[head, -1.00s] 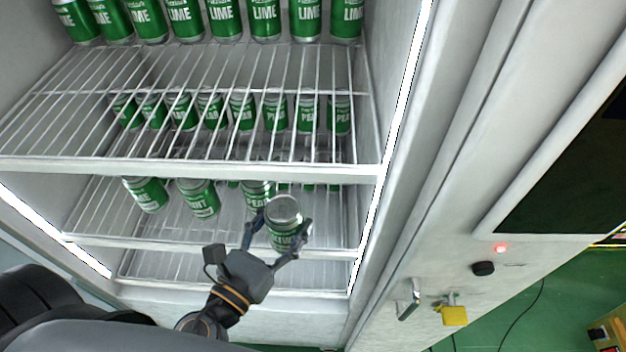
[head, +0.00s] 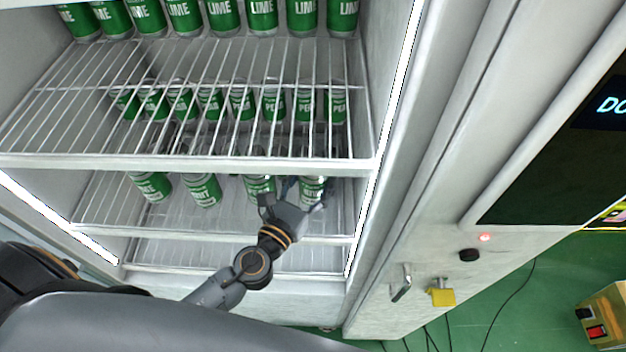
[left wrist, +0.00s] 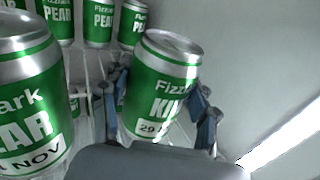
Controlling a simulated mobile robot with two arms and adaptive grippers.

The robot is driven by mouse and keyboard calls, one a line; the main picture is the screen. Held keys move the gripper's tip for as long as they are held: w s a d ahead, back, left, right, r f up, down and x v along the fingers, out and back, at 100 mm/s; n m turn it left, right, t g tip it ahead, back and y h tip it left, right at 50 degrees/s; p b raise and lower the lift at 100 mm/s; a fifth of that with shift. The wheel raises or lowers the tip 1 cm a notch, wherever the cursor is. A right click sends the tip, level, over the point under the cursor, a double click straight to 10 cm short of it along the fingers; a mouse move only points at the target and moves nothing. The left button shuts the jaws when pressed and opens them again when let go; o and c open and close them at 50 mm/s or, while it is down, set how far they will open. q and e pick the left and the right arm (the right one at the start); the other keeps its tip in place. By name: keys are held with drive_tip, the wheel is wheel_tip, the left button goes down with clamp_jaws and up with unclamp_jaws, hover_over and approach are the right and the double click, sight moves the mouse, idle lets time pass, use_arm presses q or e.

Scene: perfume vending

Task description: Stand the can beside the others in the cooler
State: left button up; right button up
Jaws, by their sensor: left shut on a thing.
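My left gripper (head: 293,192) is shut on a green and silver can (head: 312,190), inside the cooler at the right end of a shelf's front row. In the left wrist view the can (left wrist: 160,84) is slightly tilted between the fingers, its label partly reading "KI" and "29". Whether its base touches the shelf is hidden. To its left on the shelf stand other green cans: a near one (head: 259,187), a middle one (head: 202,190) and a far-left one (head: 151,187). The near one, a pear can (left wrist: 25,95), is large at the left of the wrist view. My right gripper is not in view.
A wire shelf (head: 190,162) runs just above the held can. The cooler's right wall (head: 385,80) with a light strip is close to the gripper.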

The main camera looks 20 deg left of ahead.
use_arm(q)
drive_tip(key=shift+r, duration=0.1)
drive_tip(key=shift+f, duration=0.2)
drive_tip(key=o, duration=1.3)
drive_tip(key=shift+o, duration=0.9)
drive_tip(key=shift+r, duration=0.2)
drive_tip(key=s+b, duration=0.1)
drive_tip(key=s, duration=0.2)
drive_tip(key=s+a+b, duration=0.1)
drive_tip(key=s+b, duration=0.1)
drive_tip(key=s, duration=0.2)
drive_tip(key=s+a+b, duration=0.1)
drive_tip(key=s+b, duration=0.1)
drive_tip(key=s, duration=0.2)
drive_tip(key=shift+f, duration=0.25)
drive_tip(key=shift+s+a+r+b, duration=0.15)
drive_tip(key=shift+s+r+b, duration=0.1)
drive_tip(key=shift+s+b, duration=0.15)
